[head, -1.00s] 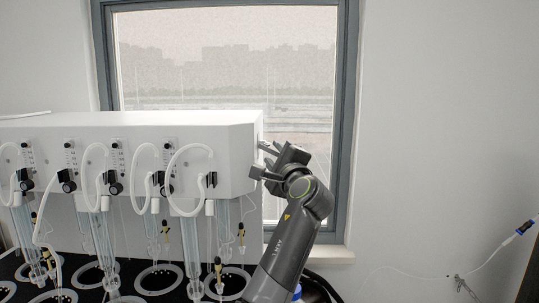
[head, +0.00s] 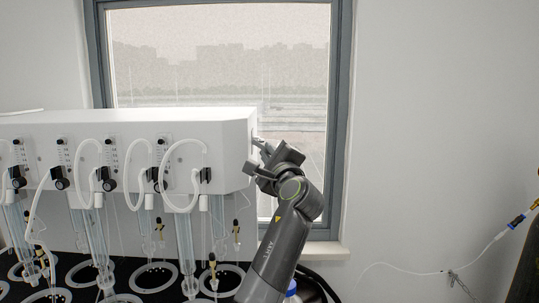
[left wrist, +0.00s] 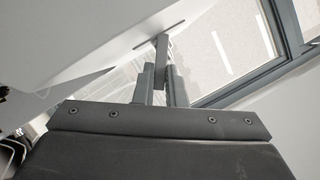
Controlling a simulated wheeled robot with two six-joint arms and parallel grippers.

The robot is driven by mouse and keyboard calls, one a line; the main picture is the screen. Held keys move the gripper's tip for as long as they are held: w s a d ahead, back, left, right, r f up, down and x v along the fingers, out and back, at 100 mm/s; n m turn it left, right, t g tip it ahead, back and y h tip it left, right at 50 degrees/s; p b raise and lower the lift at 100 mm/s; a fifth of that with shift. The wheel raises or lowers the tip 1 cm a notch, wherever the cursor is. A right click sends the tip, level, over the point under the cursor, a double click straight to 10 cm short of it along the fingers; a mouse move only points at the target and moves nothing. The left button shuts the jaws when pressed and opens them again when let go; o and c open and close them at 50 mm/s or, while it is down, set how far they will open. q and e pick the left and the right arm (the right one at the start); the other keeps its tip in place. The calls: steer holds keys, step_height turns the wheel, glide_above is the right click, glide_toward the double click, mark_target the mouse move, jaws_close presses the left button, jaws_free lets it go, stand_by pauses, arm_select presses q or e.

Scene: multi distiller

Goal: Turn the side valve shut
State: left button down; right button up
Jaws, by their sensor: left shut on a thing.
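The side valve's grey lever (left wrist: 162,52) hangs from a slim plate on the underside of the white surface in the left wrist view. In the head view it is on the right end face of the white distiller box (head: 225,130), mostly hidden by my gripper. My left gripper (head: 262,158) is at that end face, coming from the lower right. In the left wrist view, its two fingers (left wrist: 161,85) are on both sides of the lever, shut on it. My right gripper does not show.
Glass tubes and white hoses (head: 185,165) hang along the box's front, above a black rack with white rings (head: 155,277). A window (head: 220,60) is behind.

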arm_select(q)
steer(key=c, duration=1.5)
jaws_free()
steer(key=b+v, duration=1.7)
steer(key=b, duration=0.6)
steer(key=shift+s+f, duration=0.1)
steer(key=shift+f, duration=0.05)
